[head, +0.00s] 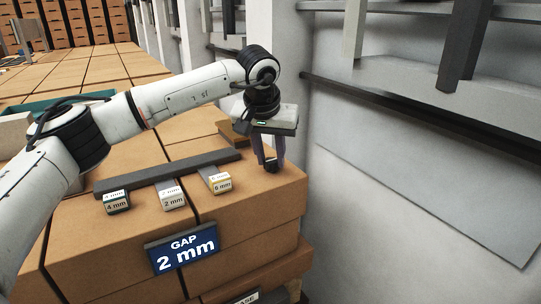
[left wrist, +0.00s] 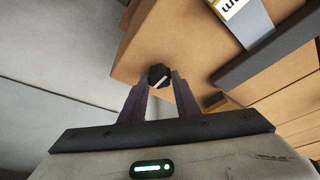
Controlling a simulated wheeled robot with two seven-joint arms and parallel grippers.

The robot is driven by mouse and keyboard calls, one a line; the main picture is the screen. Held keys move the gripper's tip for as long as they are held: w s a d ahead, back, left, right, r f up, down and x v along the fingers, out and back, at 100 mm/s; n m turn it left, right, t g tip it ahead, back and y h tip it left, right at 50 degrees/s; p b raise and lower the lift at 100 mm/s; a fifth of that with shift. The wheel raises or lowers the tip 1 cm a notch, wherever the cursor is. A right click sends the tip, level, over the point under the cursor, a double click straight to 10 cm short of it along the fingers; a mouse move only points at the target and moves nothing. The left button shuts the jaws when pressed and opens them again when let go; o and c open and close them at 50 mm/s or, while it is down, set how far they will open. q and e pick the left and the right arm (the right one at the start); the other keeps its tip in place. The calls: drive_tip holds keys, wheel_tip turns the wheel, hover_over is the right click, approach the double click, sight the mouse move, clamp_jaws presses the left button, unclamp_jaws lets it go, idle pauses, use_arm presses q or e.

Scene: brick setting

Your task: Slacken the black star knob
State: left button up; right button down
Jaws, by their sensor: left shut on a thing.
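The black star knob (left wrist: 159,75) sits between the fingertips of my left gripper (left wrist: 160,88) in the left wrist view. A pale stripe shows on its face. In the head view the left gripper (head: 271,165) points down at the right end of the brick stack, with the dark knob (head: 272,167) at its tips, mostly hidden by the fingers. The gripper is shut on the knob. My right gripper is not in view.
A blue sign (head: 182,250) reading "GAP 2 mm" is on the front of the bricks (head: 110,250). A dark bar (head: 165,174) lies on top, with blocks marked 4 mm (head: 117,203), 2 mm (head: 172,199) and 6 mm (head: 220,184). A grey wall (head: 400,190) stands close on the right.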

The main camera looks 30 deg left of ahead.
sight(274, 161)
use_arm(q)
drive_tip(key=shift+n, duration=0.3)
drive_tip(key=n+y, duration=0.1)
drive_tip(key=n, duration=0.2)
drive_tip(key=n+g+y, duration=0.1)
drive_tip(key=n, duration=0.2)
drive_tip(key=shift+w+d, duration=0.15)
drive_tip(key=shift+d, duration=0.05)
drive_tip(key=n+g, duration=0.1)
drive_tip(key=n, duration=0.1)
drive_tip(key=n+y, duration=0.1)
drive_tip(key=n, duration=0.1)
drive_tip(key=shift+w+d+n+g, duration=0.1)
drive_tip(key=shift+n+g, duration=0.2)
drive_tip(key=shift+g, duration=0.1)
drive_tip(key=shift+w+n+g, duration=0.1)
drive_tip(key=shift+n+g, duration=0.4)
drive_tip(key=shift+n, duration=0.7)
drive_tip(key=o, duration=1)
drive_tip(key=shift+o, duration=0.2)
wheel_tip(274, 161, up, 10)
